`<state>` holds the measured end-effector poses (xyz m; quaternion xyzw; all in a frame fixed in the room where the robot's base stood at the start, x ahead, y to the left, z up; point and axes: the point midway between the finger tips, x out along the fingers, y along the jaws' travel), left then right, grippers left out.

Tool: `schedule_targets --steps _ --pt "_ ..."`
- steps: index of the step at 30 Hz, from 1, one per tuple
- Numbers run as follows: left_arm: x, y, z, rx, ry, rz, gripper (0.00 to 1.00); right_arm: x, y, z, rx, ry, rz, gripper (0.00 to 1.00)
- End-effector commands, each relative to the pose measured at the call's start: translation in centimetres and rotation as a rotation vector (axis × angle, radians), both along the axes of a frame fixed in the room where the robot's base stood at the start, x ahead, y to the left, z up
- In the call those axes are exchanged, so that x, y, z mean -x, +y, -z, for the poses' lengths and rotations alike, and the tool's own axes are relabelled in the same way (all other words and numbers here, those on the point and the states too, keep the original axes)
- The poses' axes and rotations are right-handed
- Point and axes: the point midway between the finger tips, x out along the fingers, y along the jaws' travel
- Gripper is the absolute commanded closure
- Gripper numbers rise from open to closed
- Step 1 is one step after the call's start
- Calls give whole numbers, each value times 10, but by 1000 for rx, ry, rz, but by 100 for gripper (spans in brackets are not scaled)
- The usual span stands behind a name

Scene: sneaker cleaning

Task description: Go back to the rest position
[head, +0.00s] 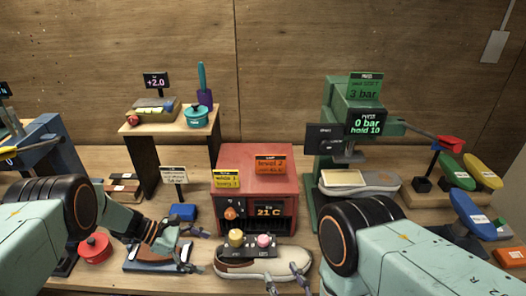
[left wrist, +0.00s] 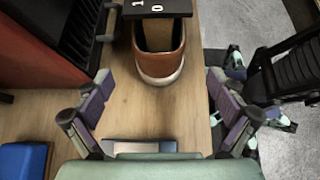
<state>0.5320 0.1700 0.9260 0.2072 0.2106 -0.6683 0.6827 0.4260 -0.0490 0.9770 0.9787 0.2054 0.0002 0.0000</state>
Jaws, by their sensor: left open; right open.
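My left gripper (head: 194,250) is open in the head view, low over the front of the table, left of a sneaker. In the left wrist view the left gripper (left wrist: 160,90) has its fingers spread with nothing between them. The sneaker (head: 232,268) has a pale sole and carries a black plate (head: 262,251) with a yellow and a pink knob. Its brown heel (left wrist: 160,68) shows ahead of the left fingers. My right gripper (head: 285,281) is open in front of the sneaker's right part; whether it touches is unclear. It shows at the right in the left wrist view (left wrist: 250,95).
A red heater box (head: 258,190) reading 21 C stands behind the sneaker. A green press (head: 338,130) with another shoe (head: 360,184) is at right.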

Motion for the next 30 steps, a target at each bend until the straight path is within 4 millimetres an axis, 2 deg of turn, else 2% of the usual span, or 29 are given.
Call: schedule_targets --steps 12,30 --pt "0 -61 42 0 1 2 5 0 0 0 0 0 0 48" --pt "-1 -59 41 0 0 -1 5 -93 41 -1 -2 -4 0 48"
